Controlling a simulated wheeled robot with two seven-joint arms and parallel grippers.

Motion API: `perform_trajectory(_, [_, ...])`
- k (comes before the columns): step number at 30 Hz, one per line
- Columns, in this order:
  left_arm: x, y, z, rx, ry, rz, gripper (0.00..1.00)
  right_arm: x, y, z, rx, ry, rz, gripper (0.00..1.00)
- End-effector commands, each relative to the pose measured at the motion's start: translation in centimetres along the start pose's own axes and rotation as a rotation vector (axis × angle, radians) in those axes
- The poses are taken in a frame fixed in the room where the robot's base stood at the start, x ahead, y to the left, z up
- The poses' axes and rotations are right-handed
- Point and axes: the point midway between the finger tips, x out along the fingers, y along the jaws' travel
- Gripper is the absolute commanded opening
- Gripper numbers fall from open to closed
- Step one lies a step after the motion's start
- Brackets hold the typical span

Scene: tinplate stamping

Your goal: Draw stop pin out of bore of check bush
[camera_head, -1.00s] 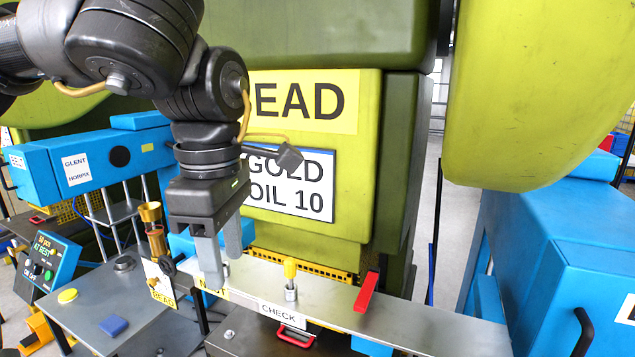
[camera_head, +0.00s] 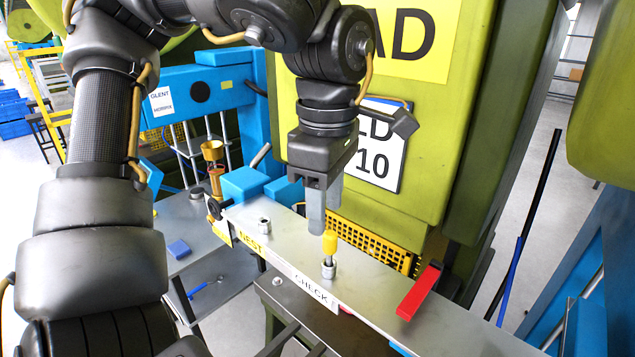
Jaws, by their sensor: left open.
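The stop pin (camera_head: 329,242) has a yellow head and stands upright in the check bush (camera_head: 328,270), a small metal collar on the steel bar (camera_head: 375,281) above the CHECK label (camera_head: 311,290). My left gripper (camera_head: 326,216) points down just above and slightly behind the yellow head, with its fingers open and nothing held. The fingers overlap in this view, so the gap between them is hard to see. I cannot tell whether a finger touches the pin. The pin's lower part is hidden in the bush. My right gripper is not in view.
A second, empty-looking bush (camera_head: 265,226) sits near the NEST label (camera_head: 249,243). A yellow-green press body (camera_head: 425,150) rises close behind. A brass cup (camera_head: 212,152) stands beyond the bar's left end.

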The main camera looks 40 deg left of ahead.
Motion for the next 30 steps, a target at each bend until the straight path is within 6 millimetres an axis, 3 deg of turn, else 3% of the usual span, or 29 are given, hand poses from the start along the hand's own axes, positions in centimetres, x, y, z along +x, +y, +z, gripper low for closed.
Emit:
perform_trajectory(2, [1.6,0.0,-0.1,-0.001,0.001,-0.005,0.45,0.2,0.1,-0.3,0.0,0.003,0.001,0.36])
perform_trajectory(10, [5.2,-0.1,-0.2,-0.004,0.001,-0.001,0.45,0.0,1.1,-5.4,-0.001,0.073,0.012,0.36])
perform_trajectory(13, [5.9,-0.1,-0.2,-0.003,0.0,-0.001,0.45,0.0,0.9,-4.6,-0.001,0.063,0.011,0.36])
perform_trajectory(19, [6.3,-0.1,-0.1,-0.004,-0.003,0.001,0.45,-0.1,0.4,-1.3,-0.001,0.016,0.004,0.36])
perform_trajectory(24, [6.3,-0.1,-0.1,-0.004,-0.002,0.001,0.43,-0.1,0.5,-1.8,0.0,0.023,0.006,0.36])
perform_trajectory(30, [6.3,-0.1,-0.1,-0.004,-0.002,0.001,0.17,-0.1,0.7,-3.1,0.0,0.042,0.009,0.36])
